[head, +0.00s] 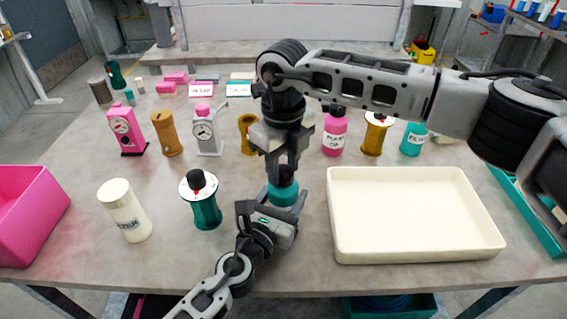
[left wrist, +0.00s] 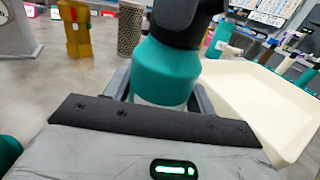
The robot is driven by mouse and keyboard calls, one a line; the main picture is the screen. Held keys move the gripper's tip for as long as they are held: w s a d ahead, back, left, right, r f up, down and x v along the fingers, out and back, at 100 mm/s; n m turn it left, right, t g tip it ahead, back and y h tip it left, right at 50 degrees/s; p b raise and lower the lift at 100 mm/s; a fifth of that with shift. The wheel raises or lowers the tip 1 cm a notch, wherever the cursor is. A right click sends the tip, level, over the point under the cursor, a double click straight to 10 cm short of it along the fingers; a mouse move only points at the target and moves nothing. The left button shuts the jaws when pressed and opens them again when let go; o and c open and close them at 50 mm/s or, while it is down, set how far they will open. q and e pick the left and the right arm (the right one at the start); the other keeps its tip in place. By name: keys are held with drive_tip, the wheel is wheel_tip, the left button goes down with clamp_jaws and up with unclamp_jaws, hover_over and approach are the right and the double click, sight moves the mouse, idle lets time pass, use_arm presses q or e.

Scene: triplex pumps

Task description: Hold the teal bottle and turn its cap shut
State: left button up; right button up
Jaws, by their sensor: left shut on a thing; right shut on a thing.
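The teal bottle (head: 284,195) stands upright near the middle front of the table. It also shows in the left wrist view (left wrist: 165,75), with its lower part hidden by my gripper. My left gripper (head: 272,214) is shut on the bottle's body from the front. The black cap (head: 286,173) is on top of the bottle, and it shows at the top of the left wrist view (left wrist: 182,22). My right gripper (head: 284,165) points down from above and is shut on the cap. The fingers partly hide the cap, so I cannot tell how tight it sits.
A cream tray (head: 415,253) lies close on the right. A teal dispenser with a black knob (head: 206,212) and a cream bottle (head: 125,212) stand left. A pink bin (head: 30,218) is at the left edge. Pink bottle (head: 334,138) and several gauges and containers stand behind.

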sight(283, 170)
drive_tip(key=shift+w+m, duration=0.1)
drive_tip(key=shift+m, duration=1.4)
use_arm(q)
drive_tip(key=shift+s, duration=0.1)
use_arm(e)
drive_tip(key=o, duration=1)
wheel_tip(283, 170, up, 12)
